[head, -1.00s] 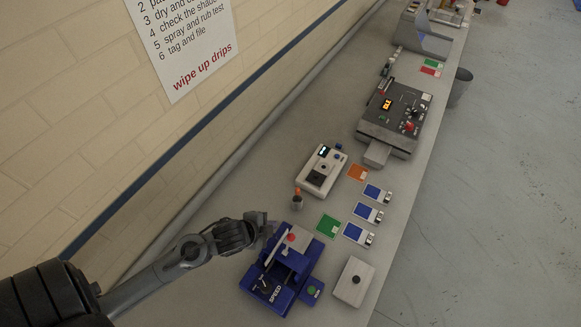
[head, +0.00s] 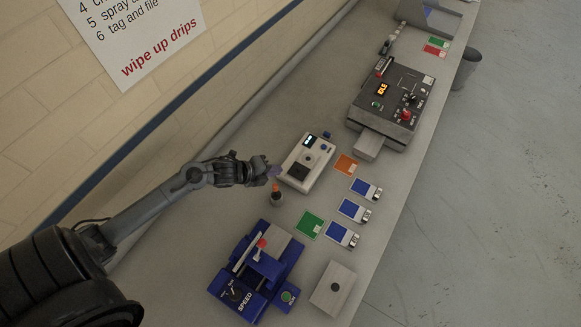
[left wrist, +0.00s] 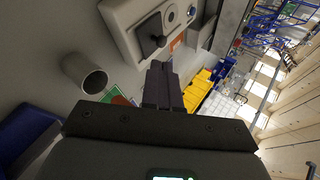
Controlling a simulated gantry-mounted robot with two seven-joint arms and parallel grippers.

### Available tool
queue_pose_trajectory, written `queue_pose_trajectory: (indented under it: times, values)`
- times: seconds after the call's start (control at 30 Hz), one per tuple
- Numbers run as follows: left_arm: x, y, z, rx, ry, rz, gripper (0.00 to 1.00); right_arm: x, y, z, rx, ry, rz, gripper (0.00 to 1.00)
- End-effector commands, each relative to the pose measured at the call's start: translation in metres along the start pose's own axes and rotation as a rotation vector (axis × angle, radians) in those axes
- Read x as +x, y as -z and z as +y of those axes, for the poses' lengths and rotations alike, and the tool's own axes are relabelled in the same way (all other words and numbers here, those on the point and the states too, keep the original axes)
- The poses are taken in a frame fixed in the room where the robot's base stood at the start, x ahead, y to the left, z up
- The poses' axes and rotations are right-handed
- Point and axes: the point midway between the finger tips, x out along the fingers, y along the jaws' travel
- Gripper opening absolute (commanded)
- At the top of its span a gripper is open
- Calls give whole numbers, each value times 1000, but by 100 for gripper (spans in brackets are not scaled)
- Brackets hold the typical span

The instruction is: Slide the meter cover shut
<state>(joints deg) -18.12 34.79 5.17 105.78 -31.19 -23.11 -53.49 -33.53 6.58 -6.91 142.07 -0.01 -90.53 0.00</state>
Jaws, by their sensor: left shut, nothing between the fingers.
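The meter (head: 318,152) is a white box with a small lit display, lying on the bench in the middle of the head view. A dark square piece (head: 298,172), which looks like its cover, sits toward its near end. In the left wrist view this dark piece (left wrist: 150,36) stands out from the white meter body (left wrist: 118,14), beside a round grey ring. My left gripper (head: 276,171) is shut and empty, just left of the meter's near end. Its closed fingers (left wrist: 162,82) point toward the meter in the left wrist view; contact cannot be told. My right gripper is out of view.
A blue SPEED machine (head: 257,272) stands nearer. Colour cards (head: 311,224) lie to the right, and a grey control box (head: 392,105) stands beyond. The wall runs along the left.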

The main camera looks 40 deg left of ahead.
Motion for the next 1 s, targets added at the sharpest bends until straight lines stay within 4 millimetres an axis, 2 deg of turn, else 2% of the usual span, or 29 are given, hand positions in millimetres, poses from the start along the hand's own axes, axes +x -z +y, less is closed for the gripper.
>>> queue_pose_trajectory:
  times: [0.2,0.43,0.63,1.0]
  values:
    - [36,0,-1,-4,1,-1,0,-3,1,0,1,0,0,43]
    - [63,0,-1,-3,1,-2,0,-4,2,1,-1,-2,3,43]
    - [73,0,0,-1,-1,-2,0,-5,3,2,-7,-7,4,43]
    - [74,-1,0,-1,-1,-3,0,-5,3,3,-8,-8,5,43]
